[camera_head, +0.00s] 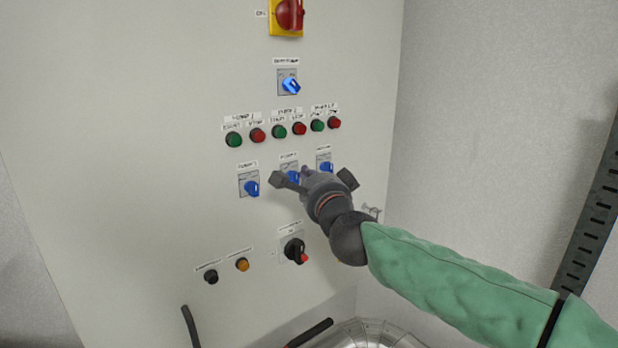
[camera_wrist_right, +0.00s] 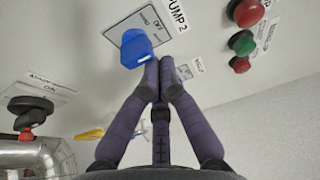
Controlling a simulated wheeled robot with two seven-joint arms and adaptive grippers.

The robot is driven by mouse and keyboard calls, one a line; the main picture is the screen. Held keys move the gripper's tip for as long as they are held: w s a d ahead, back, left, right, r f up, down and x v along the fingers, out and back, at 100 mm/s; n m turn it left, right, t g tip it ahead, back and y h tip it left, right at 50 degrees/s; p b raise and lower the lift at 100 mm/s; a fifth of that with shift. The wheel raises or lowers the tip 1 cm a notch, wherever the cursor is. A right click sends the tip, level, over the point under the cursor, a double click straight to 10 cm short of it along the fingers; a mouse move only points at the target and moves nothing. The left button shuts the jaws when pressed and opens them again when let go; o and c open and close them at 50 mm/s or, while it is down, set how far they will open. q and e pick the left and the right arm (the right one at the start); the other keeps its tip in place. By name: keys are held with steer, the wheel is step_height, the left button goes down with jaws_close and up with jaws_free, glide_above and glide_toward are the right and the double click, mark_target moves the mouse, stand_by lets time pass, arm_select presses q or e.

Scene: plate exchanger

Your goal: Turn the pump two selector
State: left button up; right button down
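The pump 2 selector is a blue knob on a square grey plate. In the head view its knob (camera_head: 293,177) is partly hidden behind my right gripper (camera_head: 313,180). In the right wrist view the blue knob (camera_wrist_right: 136,48) sits under the "PUMP 2" label (camera_wrist_right: 177,14). There the fingers of my right gripper (camera_wrist_right: 159,62) come together at their tips, right beside the knob's right edge. The knob is not between them. I cannot tell whether they touch it. My left gripper is not in view.
The pump 1 selector (camera_head: 251,188) is to the left and another blue selector (camera_head: 325,166) close to the right. Red and green buttons (camera_head: 279,131) sit above. A black-and-red rotary switch (camera_head: 296,251) is below. A red-and-yellow main switch (camera_head: 288,15) is at the top.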

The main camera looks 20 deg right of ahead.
steer(key=shift+a+f+n+b, duration=0.1)
steer(key=shift+n+b, duration=0.2)
steer(key=shift+n, duration=0.1)
steer(key=n+b, duration=0.1)
steer(key=n+t+b, duration=0.1)
steer(key=n+b, duration=0.1)
steer(key=shift+s+a+n+y, duration=0.1)
steer(key=shift+a+n+y, duration=0.1)
steer(key=shift+n+y, duration=0.1)
steer(key=shift+a+n+t+y+b, duration=0.25)
steer(key=shift+n+y+b, duration=0.15)
steer(key=shift+n+b, duration=0.7)
steer(key=shift+a+n+t+y+b, duration=0.1)
steer(key=shift+n+t+y+b, duration=0.25)
steer(key=shift+n+b, duration=0.7)
steer(key=shift+n, duration=0.35)
